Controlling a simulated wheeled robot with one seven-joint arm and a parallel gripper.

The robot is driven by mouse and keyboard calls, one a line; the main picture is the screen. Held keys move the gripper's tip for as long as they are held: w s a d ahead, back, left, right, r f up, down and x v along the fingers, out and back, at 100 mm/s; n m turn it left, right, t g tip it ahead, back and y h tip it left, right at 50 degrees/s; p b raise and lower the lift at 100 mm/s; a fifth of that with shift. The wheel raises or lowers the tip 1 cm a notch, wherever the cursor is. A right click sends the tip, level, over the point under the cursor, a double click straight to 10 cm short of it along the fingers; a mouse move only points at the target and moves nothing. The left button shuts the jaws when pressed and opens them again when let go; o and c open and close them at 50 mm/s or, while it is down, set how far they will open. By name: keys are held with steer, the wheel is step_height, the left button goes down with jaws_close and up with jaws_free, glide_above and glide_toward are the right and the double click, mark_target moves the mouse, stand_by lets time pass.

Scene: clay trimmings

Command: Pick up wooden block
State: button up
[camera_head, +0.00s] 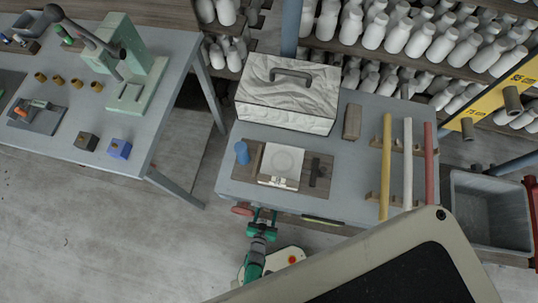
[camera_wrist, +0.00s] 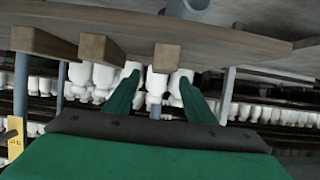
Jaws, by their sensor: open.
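A brown wooden block (camera_head: 352,122) lies on the grey middle table (camera_head: 345,190), just right of the white box with a handle. My gripper (camera_head: 265,213) is at the front edge of this table, left of and nearer than the block, with clear distance between them. In the wrist view my gripper (camera_wrist: 158,82) shows two green fingers spread apart with nothing held between them. I cannot tell the block for certain in the wrist view, where several wooden pieces show near the top.
The white handled box (camera_head: 287,95) stands at the table's back. A board with a white plate (camera_head: 281,163) and a blue cylinder (camera_head: 242,152) lie in front. Yellow, white and red rods (camera_head: 408,160) rest on racks at right. Shelves of white bottles (camera_head: 400,35) stand behind.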

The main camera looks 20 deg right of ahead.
steer(key=shift+x, duration=3.05)
steer(key=c, duration=1.2)
